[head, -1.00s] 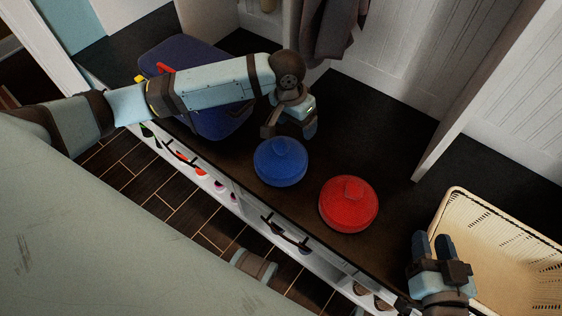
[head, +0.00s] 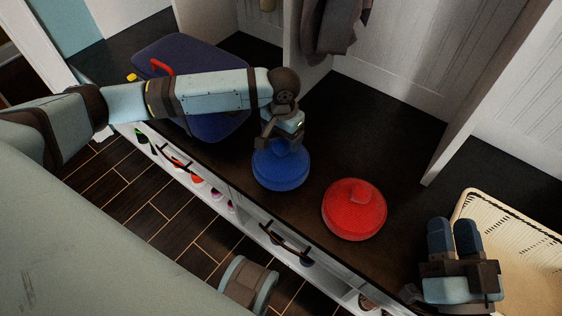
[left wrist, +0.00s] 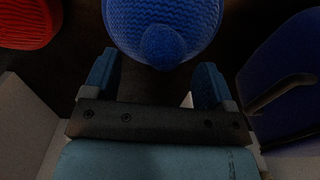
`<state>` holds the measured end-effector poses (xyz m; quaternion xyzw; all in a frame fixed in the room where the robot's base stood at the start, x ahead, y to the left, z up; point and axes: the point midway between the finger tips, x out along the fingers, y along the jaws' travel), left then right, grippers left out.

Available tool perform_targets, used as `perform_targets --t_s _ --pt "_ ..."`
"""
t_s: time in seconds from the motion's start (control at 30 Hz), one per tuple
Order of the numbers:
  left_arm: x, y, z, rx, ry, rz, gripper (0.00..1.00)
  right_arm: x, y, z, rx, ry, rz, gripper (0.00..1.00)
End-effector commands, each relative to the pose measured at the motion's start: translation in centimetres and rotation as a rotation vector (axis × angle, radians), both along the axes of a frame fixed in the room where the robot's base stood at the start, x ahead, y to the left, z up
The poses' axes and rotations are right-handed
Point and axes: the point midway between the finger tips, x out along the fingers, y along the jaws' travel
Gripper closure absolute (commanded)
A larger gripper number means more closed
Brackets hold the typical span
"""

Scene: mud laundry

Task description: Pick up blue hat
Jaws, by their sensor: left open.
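The blue hat (head: 281,170) is round with a raised knob on top. It sits on the dark bench top in the head view, left of the red hat. My left gripper (head: 283,142) is open, directly over the hat's knob and partly hiding it. In the left wrist view the blue hat (left wrist: 163,22) is at the top centre, with its knob toward the space between the two open fingers (left wrist: 157,80). I cannot tell whether the fingers touch it. My right gripper (head: 454,238) is at the lower right of the head view, empty, with its two fingers close together.
The red hat (head: 354,209) lies on the bench to the right. A dark blue suitcase (head: 222,124) with a red handle is behind my left arm. A wicker basket (head: 508,232) is at the right. Grey clothing (head: 333,25) hangs above. Bare bench (head: 375,125) lies behind the hats.

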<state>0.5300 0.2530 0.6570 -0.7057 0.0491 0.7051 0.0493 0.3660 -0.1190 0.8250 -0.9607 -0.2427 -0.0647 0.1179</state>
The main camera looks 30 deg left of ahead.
Motion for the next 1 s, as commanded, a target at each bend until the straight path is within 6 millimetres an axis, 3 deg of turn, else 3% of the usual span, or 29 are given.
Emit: perform_targets --t_s 0.03,0.2,0.53,0.57,0.83,1.0 --pt "0.0 0.2 -1.5 0.001 0.001 0.000 0.22 0.0 0.1 -0.9 0.002 0.002 0.008 0.62" --pt "0.0 0.4 -3.8 0.001 0.001 0.000 0.22 0.2 0.3 -3.0 -0.035 0.071 0.027 0.62" --pt "0.0 0.4 -4.3 0.000 0.000 0.000 0.22 0.3 0.4 -3.4 -0.046 0.095 0.034 0.62" --pt "0.0 0.4 -4.3 0.000 0.000 0.000 0.24 0.3 0.4 -3.4 -0.046 0.095 0.034 0.62" --pt "0.0 0.4 -4.3 0.001 0.000 0.000 0.86 0.3 0.4 -3.4 -0.045 0.094 0.034 0.62" --pt "0.0 0.4 -4.3 0.000 0.000 0.000 0.88 0.3 0.4 -3.3 -0.045 0.093 0.033 0.62"
